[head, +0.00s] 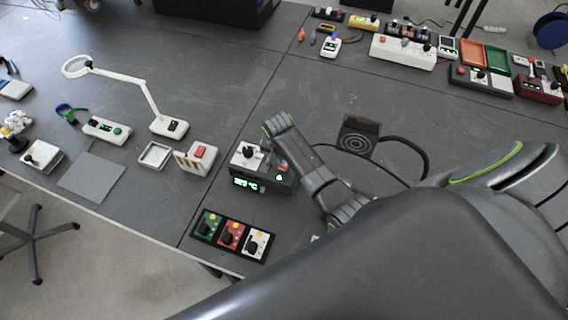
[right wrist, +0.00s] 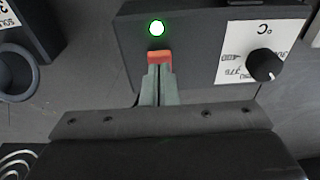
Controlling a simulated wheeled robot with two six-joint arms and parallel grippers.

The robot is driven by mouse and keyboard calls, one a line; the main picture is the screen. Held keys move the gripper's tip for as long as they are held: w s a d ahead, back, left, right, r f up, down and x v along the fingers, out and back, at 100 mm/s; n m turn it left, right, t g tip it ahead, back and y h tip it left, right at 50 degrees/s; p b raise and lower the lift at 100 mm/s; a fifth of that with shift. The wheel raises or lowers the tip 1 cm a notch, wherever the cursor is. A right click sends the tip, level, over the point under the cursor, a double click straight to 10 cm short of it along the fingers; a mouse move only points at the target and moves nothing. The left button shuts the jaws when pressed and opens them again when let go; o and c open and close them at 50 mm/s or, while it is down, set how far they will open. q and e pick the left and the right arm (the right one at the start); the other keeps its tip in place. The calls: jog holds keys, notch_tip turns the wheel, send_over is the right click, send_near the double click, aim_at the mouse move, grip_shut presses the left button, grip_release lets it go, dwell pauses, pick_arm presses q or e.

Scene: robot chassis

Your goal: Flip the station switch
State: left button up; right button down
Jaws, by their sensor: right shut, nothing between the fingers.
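The station (head: 262,186) is a dark box with a green display, a white dial plate with a black knob, and a red-orange switch (head: 283,167). In the right wrist view the switch (right wrist: 160,57) sits right at my right gripper's fingertips (right wrist: 159,72), with a lit green lamp (right wrist: 157,28) beyond it. My right gripper is shut and empty; I cannot tell whether it presses on the switch. In the head view my right arm reaches over the station's right side and partly hides it. My left gripper is not in view.
A panel of three coloured switch modules (head: 231,236) lies in front of the station. A box with a red switch (head: 196,159) stands to its left. A round-patterned holder (head: 357,138) and a black cable lie to the right. The table behind is mostly clear.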

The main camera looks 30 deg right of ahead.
jog(key=shift+f+b, duration=0.3)
jog(key=shift+f, duration=0.3)
notch_tip(320, 180, up, 3)
jog(key=p, duration=0.2)
jog(key=shift+f+p, duration=0.2)
jog(key=shift+p, duration=0.15)
jog(key=shift+r, duration=2.25)
